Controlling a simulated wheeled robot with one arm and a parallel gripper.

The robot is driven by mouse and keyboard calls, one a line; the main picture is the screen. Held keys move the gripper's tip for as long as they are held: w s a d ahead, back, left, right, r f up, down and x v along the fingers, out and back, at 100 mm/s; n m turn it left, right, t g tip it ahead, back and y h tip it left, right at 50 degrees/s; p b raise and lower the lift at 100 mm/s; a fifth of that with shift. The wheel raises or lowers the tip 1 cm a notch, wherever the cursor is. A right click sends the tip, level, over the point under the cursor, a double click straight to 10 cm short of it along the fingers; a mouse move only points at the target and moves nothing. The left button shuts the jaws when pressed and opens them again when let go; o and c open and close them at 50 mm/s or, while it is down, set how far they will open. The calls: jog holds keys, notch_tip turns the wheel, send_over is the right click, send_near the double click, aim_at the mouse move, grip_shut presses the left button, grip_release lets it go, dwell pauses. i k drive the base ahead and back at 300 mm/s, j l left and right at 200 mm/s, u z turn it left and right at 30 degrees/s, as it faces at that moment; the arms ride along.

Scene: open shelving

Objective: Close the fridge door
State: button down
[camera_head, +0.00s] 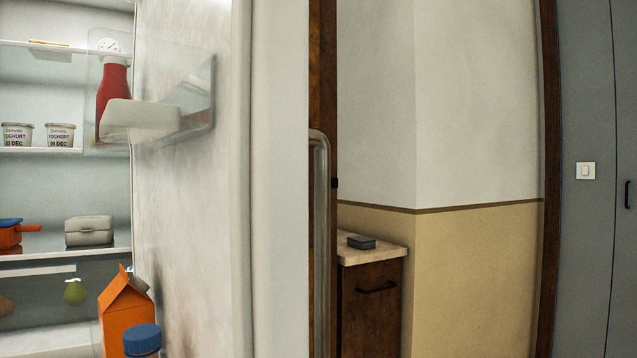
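The fridge door (190,230) stands open and is seen close up, almost edge-on. Its pale inner side faces left, and its white edge (279,180) runs from top to bottom of the picture. The fridge interior (60,185) is open to view at the left. A clear door bin (195,105) is on the inner side of the door, with a red bottle (113,90) at its left. My gripper is not in view.
Fridge shelves hold yoghurt tubs (60,135), a grey box (89,231) and an orange pan (10,234). An orange carton (122,315) and a blue-capped container (142,339) are low by the door. A counter cabinet (370,300) stands behind the door to the right.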

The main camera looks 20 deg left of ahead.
aim_at(220, 202)
jog(key=i+l+u, duration=0.1)
jog(key=u, duration=0.35)
jog(key=i+l+u, duration=0.15)
jog(key=u, duration=0.3)
jog(key=i+l+u, duration=0.1)
jog(key=u, duration=0.4)
jog(key=l+u, duration=0.3)
jog(key=u, duration=0.15)
jog(key=l+u, duration=0.2)
jog(key=u, duration=0.25)
